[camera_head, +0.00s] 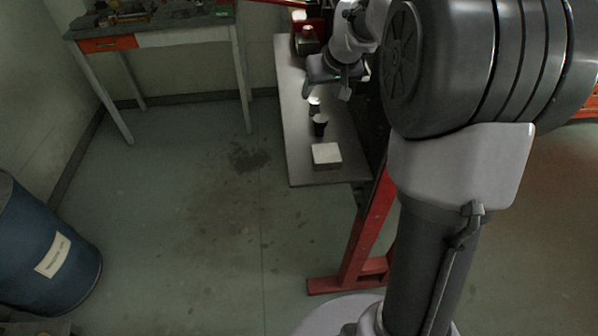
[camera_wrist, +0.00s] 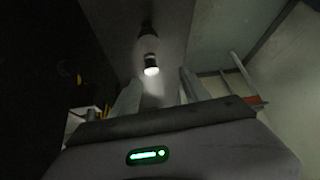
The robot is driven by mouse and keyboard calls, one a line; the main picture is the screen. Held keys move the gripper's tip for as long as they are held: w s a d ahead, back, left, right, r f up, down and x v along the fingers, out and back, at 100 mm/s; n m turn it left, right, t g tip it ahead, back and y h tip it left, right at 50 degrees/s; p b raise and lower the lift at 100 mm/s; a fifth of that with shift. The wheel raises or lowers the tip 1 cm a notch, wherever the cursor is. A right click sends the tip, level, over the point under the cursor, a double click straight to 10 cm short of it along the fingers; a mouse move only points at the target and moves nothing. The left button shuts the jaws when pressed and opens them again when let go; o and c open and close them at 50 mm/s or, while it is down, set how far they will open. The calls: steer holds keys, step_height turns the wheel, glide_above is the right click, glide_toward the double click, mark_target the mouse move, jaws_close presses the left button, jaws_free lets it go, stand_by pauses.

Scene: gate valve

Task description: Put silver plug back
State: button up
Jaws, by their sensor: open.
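My gripper (camera_head: 327,92) is open and hangs over the narrow grey bench. In the wrist view my two fingers (camera_wrist: 160,90) stand apart with nothing between them. A small piece with a bright silvery end (camera_wrist: 151,70), which looks like the silver plug, lies just beyond the fingertips and roughly in line with the gap. It shows in the head view (camera_head: 314,104) just below my gripper. A dark cup-like piece (camera_head: 320,125) stands beside it toward the bench's near end; a dark shape in the wrist view (camera_wrist: 146,32) seems to be the same piece. Its opening is unclear.
A white-topped block (camera_head: 327,155) sits near the bench's (camera_head: 296,150) near end. A red object (camera_head: 308,36) stands at its far end. Red legs (camera_head: 368,232) support the structure on the right. A worktable (camera_head: 190,38) and a blue drum (camera_head: 45,250) stand left, with open floor between.

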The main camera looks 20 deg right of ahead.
steer(key=s+a+r+m+y, duration=0.1)
steer(key=s+a+r, duration=0.5)
steer(key=s+a, duration=0.65)
steer(key=s+a+f+m, duration=0.1)
steer(key=s+a, duration=0.3)
steer(key=s, duration=0.5)
steer(key=s+a+f+m+y, duration=0.1)
steer(key=s+a+f, duration=0.2)
steer(key=s, duration=0.7)
steer(key=shift+a+g, duration=0.4)
steer(key=shift+s+r, duration=0.1)
steer(key=shift+s, duration=0.05)
